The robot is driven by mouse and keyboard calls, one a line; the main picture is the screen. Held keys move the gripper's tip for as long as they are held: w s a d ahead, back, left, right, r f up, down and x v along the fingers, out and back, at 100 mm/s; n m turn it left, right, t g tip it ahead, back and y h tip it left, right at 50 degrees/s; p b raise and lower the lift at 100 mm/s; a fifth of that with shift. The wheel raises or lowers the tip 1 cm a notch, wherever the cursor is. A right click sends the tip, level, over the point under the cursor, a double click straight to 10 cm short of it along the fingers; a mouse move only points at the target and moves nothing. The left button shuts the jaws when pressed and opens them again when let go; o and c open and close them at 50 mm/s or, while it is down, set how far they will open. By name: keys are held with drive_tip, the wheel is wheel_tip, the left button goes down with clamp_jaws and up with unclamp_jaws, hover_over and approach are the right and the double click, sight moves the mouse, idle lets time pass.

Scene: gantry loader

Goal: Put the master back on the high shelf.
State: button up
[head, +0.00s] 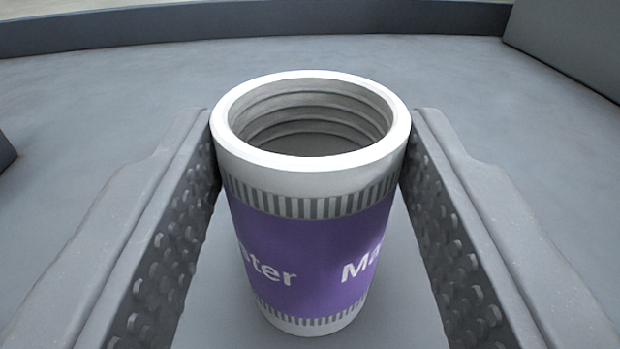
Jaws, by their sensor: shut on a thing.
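The master (310,250) is a white, hollow cylinder with a ringed bore, grey ribbed bands and a purple label with partly visible white lettering. It stands upright in the middle of the head view, with its open end up. My gripper (310,150) is shut on it, with one finger against its left side and one against its right, near the top rim. The lower end is near the bottom of the view, and I cannot tell whether it touches the surface below. I cannot tell whether any surface in view is the high shelf.
A flat grey surface (130,95) spreads behind and around the master, and its visible part is clear. A low raised edge (260,18) runs along the back. A grey panel (575,40) stands at the upper right, and a dark edge (5,152) shows at the far left.

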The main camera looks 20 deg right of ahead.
drive_tip(key=o, duration=1.3)
drive_tip(key=shift+o, duration=0.2)
drive_tip(key=shift+s, duration=0.1)
drive_tip(key=b+v, duration=0.4)
drive_tip(key=v, duration=0.8)
